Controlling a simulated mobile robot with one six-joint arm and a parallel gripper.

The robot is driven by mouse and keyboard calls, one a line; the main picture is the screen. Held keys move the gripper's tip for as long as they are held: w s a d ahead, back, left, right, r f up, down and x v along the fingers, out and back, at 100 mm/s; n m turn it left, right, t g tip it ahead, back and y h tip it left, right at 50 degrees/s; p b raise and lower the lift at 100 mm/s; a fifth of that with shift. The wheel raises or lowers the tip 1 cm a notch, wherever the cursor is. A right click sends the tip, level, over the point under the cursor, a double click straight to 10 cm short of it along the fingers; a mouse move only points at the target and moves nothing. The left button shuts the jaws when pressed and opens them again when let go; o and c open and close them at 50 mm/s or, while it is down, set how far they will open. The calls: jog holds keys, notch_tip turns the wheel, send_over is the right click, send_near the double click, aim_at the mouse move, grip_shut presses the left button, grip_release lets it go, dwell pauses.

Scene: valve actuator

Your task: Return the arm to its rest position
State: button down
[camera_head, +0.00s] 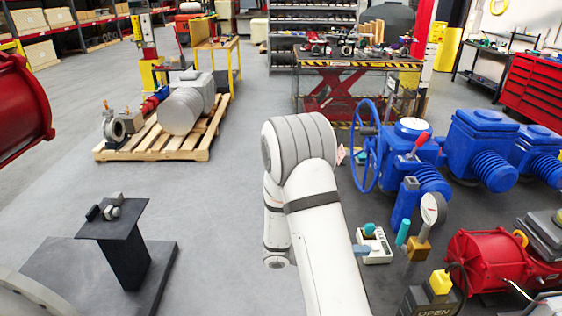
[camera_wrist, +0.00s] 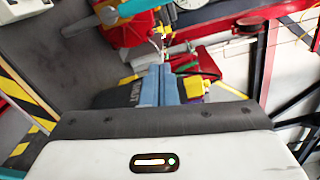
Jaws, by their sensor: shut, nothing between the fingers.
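My arm (camera_head: 318,235) reaches up from the bottom of the head view and bends at a rounded white joint in the middle. My gripper (camera_wrist: 159,72) shows in the wrist view, its two blue-grey fingers side by side and shut with nothing between them. The fingers point toward red and yellow equipment, apart from it as far as I can tell. In the head view the gripper is mostly hidden behind my arm.
Blue valve actuators (camera_head: 485,150) with a handwheel (camera_head: 364,146) stand right of my arm. A red actuator (camera_head: 487,262), a pressure gauge (camera_head: 433,209) and a small meter (camera_head: 374,246) are nearer. A dark pedestal (camera_head: 125,250) stands left. Open floor (camera_head: 215,215) lies between.

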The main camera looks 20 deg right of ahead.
jog(key=s+a+r+m+y+b, duration=0.1)
jog(key=s+a+r+m+y, duration=0.15)
jog(key=s+m+y, duration=0.4)
jog(key=s+a+r+m+y, duration=0.2)
jog(key=a+m+y, duration=0.15)
jog(key=m, duration=0.55)
jog(key=s+a+r+m+t+y, duration=0.1)
jog(key=a+r+m+t+y, duration=0.2)
jog(key=a+m, duration=0.3)
jog(key=s+a+r+m+t+y+b, duration=0.1)
jog(key=a+r+m+t+y, duration=0.2)
jog(key=m, duration=0.6)
jog(key=a+t+y, duration=0.1)
jog(key=a+t, duration=0.1)
jog(key=a, duration=0.1)
jog(key=shift+r+b, duration=0.25)
jog(key=shift+b, duration=0.05)
jog(key=shift+a, duration=0.1)
